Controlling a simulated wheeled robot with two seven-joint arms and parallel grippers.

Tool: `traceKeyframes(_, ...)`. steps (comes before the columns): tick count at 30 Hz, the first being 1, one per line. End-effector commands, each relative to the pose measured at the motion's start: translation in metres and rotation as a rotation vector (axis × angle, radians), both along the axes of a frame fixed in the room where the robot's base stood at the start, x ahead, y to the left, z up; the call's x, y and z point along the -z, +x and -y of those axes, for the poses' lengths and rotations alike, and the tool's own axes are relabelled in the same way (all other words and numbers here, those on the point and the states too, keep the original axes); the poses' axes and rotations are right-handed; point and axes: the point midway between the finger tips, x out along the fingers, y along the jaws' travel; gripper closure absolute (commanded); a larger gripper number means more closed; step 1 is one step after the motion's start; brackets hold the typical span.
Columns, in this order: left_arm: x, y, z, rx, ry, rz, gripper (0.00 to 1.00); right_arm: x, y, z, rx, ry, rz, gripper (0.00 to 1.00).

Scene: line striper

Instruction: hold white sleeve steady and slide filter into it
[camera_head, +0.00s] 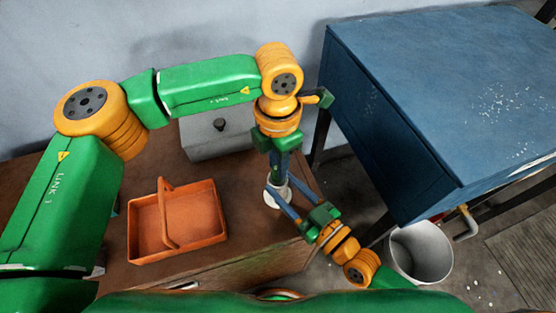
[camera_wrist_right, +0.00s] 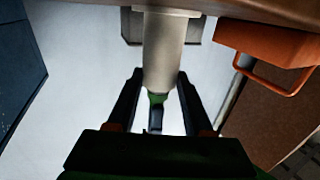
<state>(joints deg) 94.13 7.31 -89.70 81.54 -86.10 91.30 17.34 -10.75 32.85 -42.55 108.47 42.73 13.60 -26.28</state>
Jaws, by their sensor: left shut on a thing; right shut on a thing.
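The white sleeve (camera_head: 271,200) stands upright on the brown bench near its right edge. In the right wrist view, which is upside down, the sleeve (camera_wrist_right: 165,55) is a pale cylinder between my right fingers. My right gripper (camera_head: 281,186) reaches in from the lower right and is shut on the sleeve; its fingers (camera_wrist_right: 158,85) flank it. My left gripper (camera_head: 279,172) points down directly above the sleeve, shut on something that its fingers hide. I cannot make out the filter; a green and dark part shows beyond the sleeve's end in the wrist view.
An orange tray with a handle (camera_head: 205,215) sits on the bench to the left. A grey box (camera_head: 215,143) stands at the back. A blue table (camera_head: 450,90) stands at right, with a grey bucket (camera_head: 421,250) on the floor by it. Bench space between tray and sleeve is clear.

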Motion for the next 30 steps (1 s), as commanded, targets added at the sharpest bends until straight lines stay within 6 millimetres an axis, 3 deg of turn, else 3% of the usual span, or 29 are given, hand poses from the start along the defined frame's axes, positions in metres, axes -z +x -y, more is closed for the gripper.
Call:
traceKeyframes(18, 0.013, 0.000, 0.000, 0.000, 0.000, 0.000, 1.00, 0.000, 0.000, 0.000, 0.000, 0.000, 0.000, 1.00)
traceKeyframes(19, 0.013, 0.000, 0.000, 0.000, 0.000, 0.000, 0.74, 0.000, 0.000, 0.000, 0.000, 0.000, 0.000, 1.00)
traceKeyframes(22, 0.013, 0.000, 0.000, 0.000, 0.000, 0.000, 0.47, 0.000, 0.000, 0.000, 0.000, 0.000, 0.000, 1.00)
traceKeyframes(23, 0.013, 0.000, 0.000, 0.000, 0.000, 0.000, 0.42, 0.000, 0.000, 0.000, 0.000, 0.000, 0.000, 1.00)
traceKeyframes(29, 0.013, 0.000, 0.000, 0.000, 0.000, 0.000, 0.42, 0.000, 0.000, 0.000, 0.000, 0.000, 0.000, 1.00)
traceKeyframes(30, 0.013, 0.000, 0.000, 0.000, 0.000, 0.000, 0.36, 0.000, 0.000, 0.000, 0.000, 0.000, 0.000, 1.00)
